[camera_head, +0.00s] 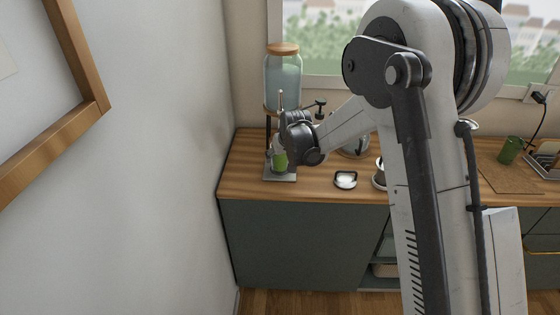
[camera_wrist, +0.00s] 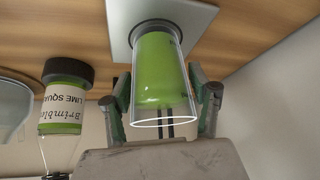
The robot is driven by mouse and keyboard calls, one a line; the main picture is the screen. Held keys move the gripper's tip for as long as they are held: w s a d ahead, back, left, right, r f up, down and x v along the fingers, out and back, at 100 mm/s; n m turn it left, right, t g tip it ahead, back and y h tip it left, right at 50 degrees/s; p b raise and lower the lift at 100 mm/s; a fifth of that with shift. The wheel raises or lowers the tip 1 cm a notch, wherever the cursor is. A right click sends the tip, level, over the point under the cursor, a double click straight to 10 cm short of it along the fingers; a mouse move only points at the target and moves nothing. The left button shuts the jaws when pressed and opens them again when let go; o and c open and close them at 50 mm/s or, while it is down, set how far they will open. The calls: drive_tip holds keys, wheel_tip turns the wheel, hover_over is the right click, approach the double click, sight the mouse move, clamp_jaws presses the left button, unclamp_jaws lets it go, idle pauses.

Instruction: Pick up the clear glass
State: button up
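The clear glass (camera_wrist: 160,85) stands upright with green contents on a pale grey plate (camera_wrist: 118,30) in the wrist view, its rim facing the camera. The two fingers of my gripper (camera_wrist: 158,95) are on either side of the glass, very close to its walls. I cannot tell whether they press on it. In the head view my gripper (camera_head: 290,150) is at the left end of the counter and partly hides the glass (camera_head: 280,160), whose green contents show there.
A glass dispenser with a wooden lid (camera_head: 283,75) stands just behind. A lime squash bottle (camera_wrist: 65,95) is beside the glass in the wrist view. A small dark-rimmed dish (camera_head: 345,180) sits to the right on the wooden counter (camera_head: 245,165). A wall is close on the left.

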clamp_jaws()
drive_tip(key=shift+r, duration=0.2)
